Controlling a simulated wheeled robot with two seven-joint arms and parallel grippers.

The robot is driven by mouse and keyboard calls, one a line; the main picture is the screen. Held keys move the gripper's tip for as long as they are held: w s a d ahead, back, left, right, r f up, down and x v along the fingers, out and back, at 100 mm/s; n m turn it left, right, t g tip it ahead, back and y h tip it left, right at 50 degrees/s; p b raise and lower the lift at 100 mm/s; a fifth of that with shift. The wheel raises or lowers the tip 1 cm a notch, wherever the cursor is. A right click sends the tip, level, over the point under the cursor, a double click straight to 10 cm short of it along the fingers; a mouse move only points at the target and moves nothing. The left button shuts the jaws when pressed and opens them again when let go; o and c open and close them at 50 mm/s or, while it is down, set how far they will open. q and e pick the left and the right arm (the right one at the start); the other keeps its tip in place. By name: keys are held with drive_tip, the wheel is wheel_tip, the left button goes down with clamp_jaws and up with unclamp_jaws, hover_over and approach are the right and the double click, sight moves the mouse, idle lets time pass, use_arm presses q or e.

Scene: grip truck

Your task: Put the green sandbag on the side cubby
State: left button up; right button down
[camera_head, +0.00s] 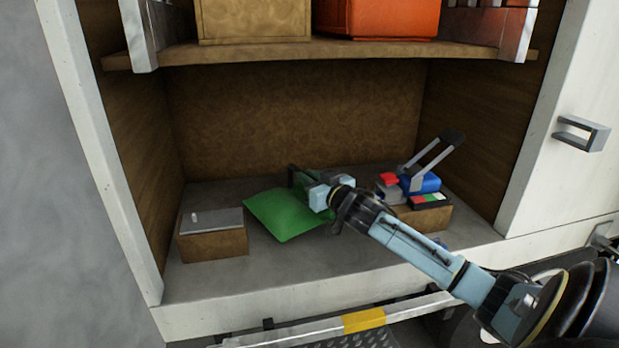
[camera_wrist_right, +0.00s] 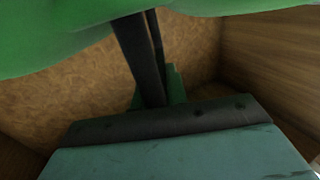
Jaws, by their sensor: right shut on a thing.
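The green sandbag (camera_head: 285,214) is in the lower cubby, between a brown box on the left and a toolbox on the right. My right gripper (camera_head: 302,183) reaches in from the right and is shut on the sandbag near its upper right side. In the right wrist view the sandbag (camera_wrist_right: 60,35) fills the top left, against the dark fingers (camera_wrist_right: 142,60). Whether the sandbag's underside touches the cubby floor (camera_head: 330,270) cannot be told. My left gripper is not in view.
The brown box with a grey lid (camera_head: 212,240) stands left. The toolbox with coloured items and a raised handle (camera_head: 430,215) stands right, behind my arm. A shelf (camera_head: 330,50) above holds a tan box (camera_head: 253,20) and an orange box (camera_head: 392,18). The front floor is clear.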

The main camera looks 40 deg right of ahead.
drive_tip(key=shift+r, duration=0.3)
drive_tip(key=c, duration=1.4)
unclamp_jaws()
drive_tip(key=shift+a+f, duration=0.1)
drive_tip(key=shift+o, duration=0.4)
drive_tip(key=shift+f, duration=0.2)
